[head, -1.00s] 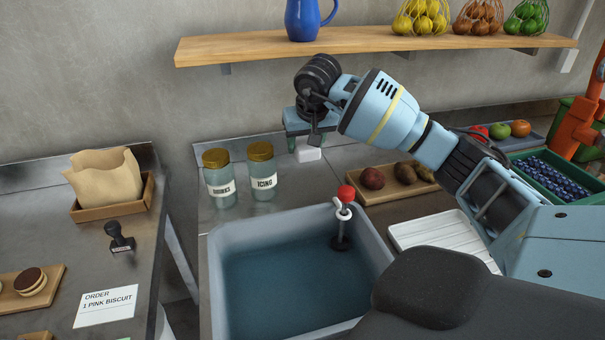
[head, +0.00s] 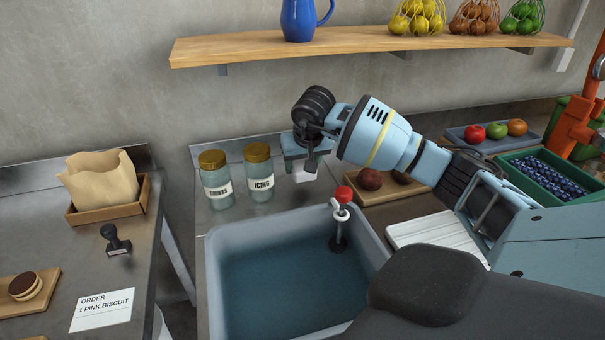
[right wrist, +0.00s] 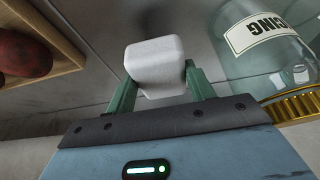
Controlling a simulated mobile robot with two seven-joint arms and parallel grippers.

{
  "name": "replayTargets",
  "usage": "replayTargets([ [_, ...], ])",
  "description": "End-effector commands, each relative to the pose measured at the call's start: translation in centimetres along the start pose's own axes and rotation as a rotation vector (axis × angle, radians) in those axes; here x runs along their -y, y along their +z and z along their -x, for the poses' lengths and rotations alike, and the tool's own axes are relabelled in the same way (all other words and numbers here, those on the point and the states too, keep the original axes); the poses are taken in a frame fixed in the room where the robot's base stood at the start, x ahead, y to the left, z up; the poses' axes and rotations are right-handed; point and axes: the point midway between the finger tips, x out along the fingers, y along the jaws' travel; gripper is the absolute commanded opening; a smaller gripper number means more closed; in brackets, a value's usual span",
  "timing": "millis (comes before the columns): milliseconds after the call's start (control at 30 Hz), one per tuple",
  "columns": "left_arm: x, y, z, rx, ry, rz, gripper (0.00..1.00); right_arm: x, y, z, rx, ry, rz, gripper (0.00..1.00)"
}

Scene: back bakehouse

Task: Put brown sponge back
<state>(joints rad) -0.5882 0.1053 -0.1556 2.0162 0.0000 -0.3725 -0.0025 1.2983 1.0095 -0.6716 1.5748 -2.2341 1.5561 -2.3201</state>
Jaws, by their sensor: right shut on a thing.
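My right gripper (head: 303,166) is shut on a small white block (head: 305,176) with rounded edges. The block also shows in the right wrist view (right wrist: 156,64), between the two green fingers. It hangs pointing down, low over the steel counter behind the sink, right of the icing jar; I cannot tell if it touches the counter. No brown sponge shows in these views. My left gripper is not in view.
Two jars, sprinkles-like label (head: 217,182) and icing (head: 259,175), stand left of the gripper. A wooden board (head: 376,194) with dark red and brown round items lies to its right. The water-filled sink (head: 221,240) with a red-topped tap (head: 341,212) is in front. A shelf (head: 365,47) hangs above.

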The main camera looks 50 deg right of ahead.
Motion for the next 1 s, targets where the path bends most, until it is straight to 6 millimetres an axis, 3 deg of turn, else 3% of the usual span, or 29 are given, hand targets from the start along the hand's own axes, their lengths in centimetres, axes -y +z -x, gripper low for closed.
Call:
replayTargets([
  [300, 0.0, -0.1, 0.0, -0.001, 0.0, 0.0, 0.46, 0.0, 1.5, -3.3, 0.003, 0.0, 0.001, 0.32],
  [667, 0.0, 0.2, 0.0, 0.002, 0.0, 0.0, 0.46, 0.0, 1.6, -3.6, 0.002, 0.001, 0.001, 0.32],
  [700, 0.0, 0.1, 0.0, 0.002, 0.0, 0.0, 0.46, 0.0, 1.6, -3.6, 0.001, 0.0, 0.001, 0.56],
  [800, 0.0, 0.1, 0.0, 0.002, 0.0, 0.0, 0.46, 0.0, 1.6, -3.6, 0.001, 0.0, 0.001, 0.69],
  [867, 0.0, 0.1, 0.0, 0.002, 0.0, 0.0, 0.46, 0.0, 1.6, -3.6, 0.001, 0.0, 0.001, 0.75],
  [1000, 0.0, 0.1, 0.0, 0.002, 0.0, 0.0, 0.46, 0.0, 1.5, -3.6, 0.001, 0.0, 0.001, 0.75],
])
